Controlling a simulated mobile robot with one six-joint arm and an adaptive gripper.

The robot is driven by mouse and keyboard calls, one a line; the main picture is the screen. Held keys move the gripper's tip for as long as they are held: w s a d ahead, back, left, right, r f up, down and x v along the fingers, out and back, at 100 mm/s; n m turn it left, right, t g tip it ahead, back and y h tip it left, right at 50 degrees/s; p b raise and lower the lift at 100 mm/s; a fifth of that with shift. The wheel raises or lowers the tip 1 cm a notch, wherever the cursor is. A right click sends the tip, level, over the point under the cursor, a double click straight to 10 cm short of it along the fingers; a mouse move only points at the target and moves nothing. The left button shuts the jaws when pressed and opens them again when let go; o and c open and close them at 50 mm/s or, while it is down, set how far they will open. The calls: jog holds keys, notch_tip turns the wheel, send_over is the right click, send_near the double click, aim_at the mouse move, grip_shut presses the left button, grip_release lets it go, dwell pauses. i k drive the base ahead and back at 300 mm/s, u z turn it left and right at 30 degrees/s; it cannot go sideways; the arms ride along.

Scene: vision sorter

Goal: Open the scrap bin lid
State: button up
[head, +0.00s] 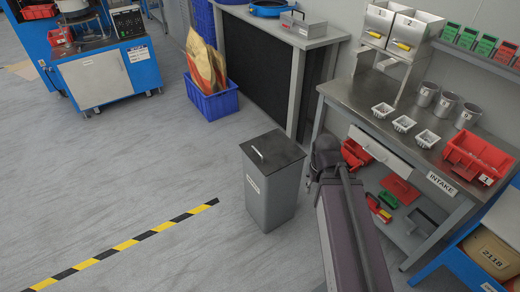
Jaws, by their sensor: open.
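The scrap bin (268,200) is a tall grey box standing upright on the floor near the middle of the head view. It has a white label on its front left side, too small to read surely. Its dark lid (280,150) lies flat and shut on top, with a pale bar handle (258,153) towards its left side. My arm rises from the bottom edge to the right of the bin, and its upper end is close to the bin's right side in the picture. My gripper's fingers do not show; no contact with the lid is seen.
The intake bench (365,98) stands right of the bin, with a red tray (480,158), cups and small white trays on it. A blue crate (212,103) with sacks stands behind. Yellow-black floor tape (125,245) runs left of the bin, where the floor is clear.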

aim_at(271, 152)
jog(key=u, duration=0.05)
jog(key=i, duration=1)
jog(key=z, duration=0.05)
